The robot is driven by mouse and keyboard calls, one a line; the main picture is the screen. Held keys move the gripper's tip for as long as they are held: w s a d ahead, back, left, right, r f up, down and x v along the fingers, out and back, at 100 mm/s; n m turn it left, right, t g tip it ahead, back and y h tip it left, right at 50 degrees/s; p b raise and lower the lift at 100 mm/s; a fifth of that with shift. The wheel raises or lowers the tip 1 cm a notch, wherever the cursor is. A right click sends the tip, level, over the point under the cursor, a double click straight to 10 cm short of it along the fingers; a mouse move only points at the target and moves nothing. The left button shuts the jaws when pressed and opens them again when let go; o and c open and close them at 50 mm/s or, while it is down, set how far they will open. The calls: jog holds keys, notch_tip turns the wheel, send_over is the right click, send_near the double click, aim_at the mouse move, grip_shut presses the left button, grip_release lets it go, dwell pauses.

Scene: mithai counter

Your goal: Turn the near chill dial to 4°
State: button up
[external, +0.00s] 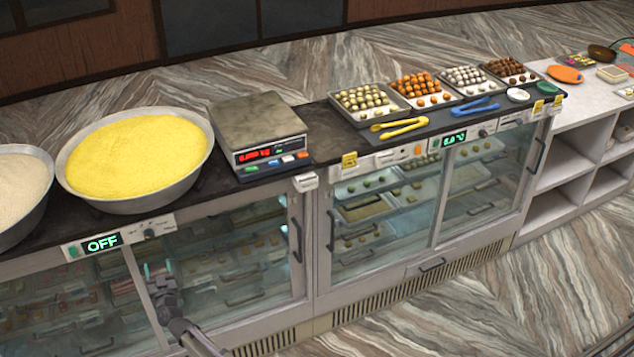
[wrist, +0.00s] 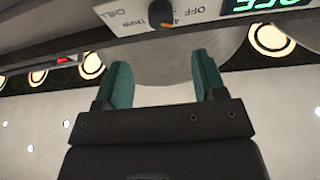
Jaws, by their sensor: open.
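The near chill dial (external: 149,234) is a small dark knob on the white control panel (external: 128,237) under the counter edge at left. The green display (external: 103,242) beside it reads OFF. In the wrist view the dial (wrist: 160,13) is at the top, upside down, with an orange mark and printed labels around it; where its pointer sits is hard to tell. The display (wrist: 265,4) is cut off at the top right. My gripper (external: 158,268) is below the panel in front of the glass case. Its teal fingers (wrist: 162,82) are open and empty, apart from the dial.
A bowl of yellow sweets (external: 135,202) and a scale (external: 257,133) stand on the counter above. A second panel (external: 440,143) further right has its own display reading about 6.0°. Door handles (external: 296,240) stick out from the cases. The floor in front is clear.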

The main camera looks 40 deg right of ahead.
aim_at(150, 237)
jog(key=p+x, duration=0.4)
jog(key=x, duration=0.7)
jog(key=shift+s+a+r, duration=0.1)
jog(key=shift+a, duration=0.05)
jog(key=shift+c, duration=0.5)
jog(key=c, duration=0.8)
